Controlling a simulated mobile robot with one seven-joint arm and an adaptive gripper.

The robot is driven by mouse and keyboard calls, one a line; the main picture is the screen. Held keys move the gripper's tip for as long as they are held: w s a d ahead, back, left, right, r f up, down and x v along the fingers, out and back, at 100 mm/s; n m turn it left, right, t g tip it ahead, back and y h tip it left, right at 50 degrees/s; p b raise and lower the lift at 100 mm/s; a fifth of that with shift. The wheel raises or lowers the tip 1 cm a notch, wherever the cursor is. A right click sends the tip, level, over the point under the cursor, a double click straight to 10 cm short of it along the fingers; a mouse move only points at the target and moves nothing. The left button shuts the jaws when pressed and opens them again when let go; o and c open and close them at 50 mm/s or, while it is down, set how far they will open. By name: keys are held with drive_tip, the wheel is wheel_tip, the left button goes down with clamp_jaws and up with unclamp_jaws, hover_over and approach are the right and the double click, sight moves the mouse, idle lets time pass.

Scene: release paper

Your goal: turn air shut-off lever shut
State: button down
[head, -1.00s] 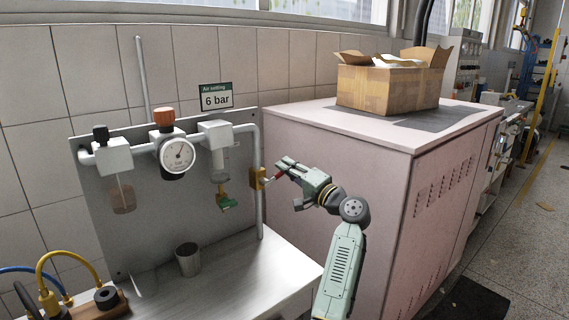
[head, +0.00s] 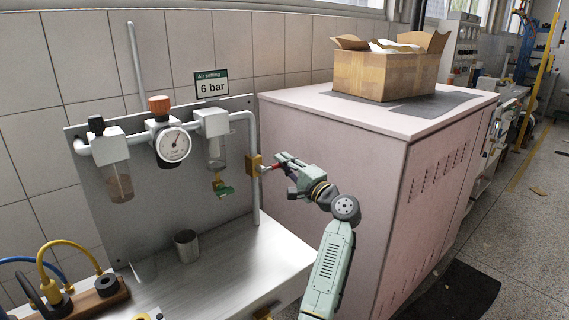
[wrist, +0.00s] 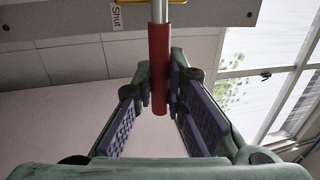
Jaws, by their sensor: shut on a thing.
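The air shut-off lever is a metal rod with a red grip. In the wrist view the red grip (wrist: 159,70) points down the picture between my fingers. In the head view the lever (head: 270,167) juts to the right from a brass valve (head: 254,164) on the grey down-pipe (head: 255,205). My gripper (wrist: 162,84) is closed around the red grip, and it also shows in the head view (head: 279,165) just right of the valve. A small "Shut" label (wrist: 117,17) sits on a grey plate left of the lever. The fingers hide part of the grip.
A pink cabinet (head: 330,150) stands close behind my gripper, with a cardboard box (head: 385,72) on top. The panel left of the valve carries a gauge (head: 173,145) and filter bowls. A metal cup (head: 187,246) stands on the bench below.

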drive_tip(key=shift+f, duration=0.15)
drive_tip(key=c, duration=1.6)
unclamp_jaws()
drive_tip(key=v, duration=1.2)
